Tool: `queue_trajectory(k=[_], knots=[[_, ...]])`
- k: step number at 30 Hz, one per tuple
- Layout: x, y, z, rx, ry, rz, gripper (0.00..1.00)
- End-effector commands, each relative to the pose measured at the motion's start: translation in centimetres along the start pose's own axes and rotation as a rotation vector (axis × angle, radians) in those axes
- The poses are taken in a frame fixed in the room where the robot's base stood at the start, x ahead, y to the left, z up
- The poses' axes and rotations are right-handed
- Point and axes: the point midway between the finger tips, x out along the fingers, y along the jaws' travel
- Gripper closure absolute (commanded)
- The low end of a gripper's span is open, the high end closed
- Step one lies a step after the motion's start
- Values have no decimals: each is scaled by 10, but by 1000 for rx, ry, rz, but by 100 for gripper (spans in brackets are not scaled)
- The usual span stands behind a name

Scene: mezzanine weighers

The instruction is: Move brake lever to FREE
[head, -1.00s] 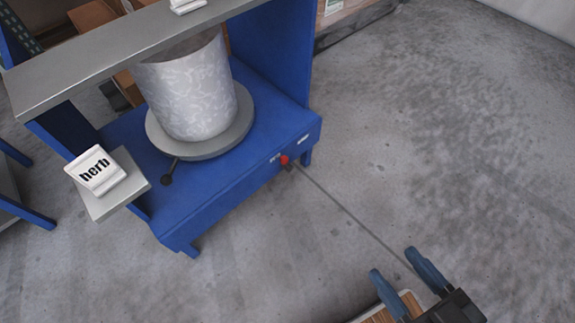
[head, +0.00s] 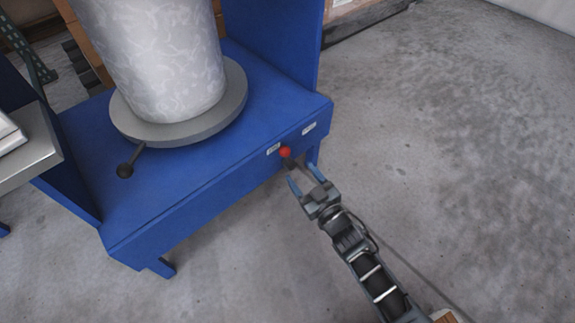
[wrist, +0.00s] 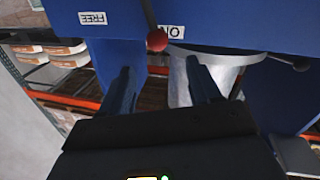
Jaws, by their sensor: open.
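The brake lever has a red ball knob (head: 285,152) on the front face of the blue weigher frame (head: 190,205). The red knob also shows in the wrist view (wrist: 157,40), on a dark stem. It sits beside the ON label (wrist: 171,31), away from the FREE label (wrist: 93,18); both labels appear upside down there. My gripper (head: 303,174) is open and empty, just in front of the knob. In the wrist view the knob lies just beyond the fingertips (wrist: 160,68), between them from left to right. I see no contact.
A pale patterned drum (head: 165,65) stands on a round grey platform (head: 235,105) on the frame. A dark-knobbed rod (head: 125,170) sticks out below the platform. A grey shelf (head: 35,150) is at left. Open concrete floor (head: 450,150) lies to the right.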

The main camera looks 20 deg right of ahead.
Motion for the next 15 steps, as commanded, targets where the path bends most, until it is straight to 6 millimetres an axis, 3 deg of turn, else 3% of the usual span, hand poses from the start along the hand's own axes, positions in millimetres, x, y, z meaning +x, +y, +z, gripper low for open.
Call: queue_trajectory(k=[3,8,15], knots=[[14,3,9,-8,6,-6,38],[29,4,10,-11,7,-8,38],[66,3,10,-11,9,-9,38]])
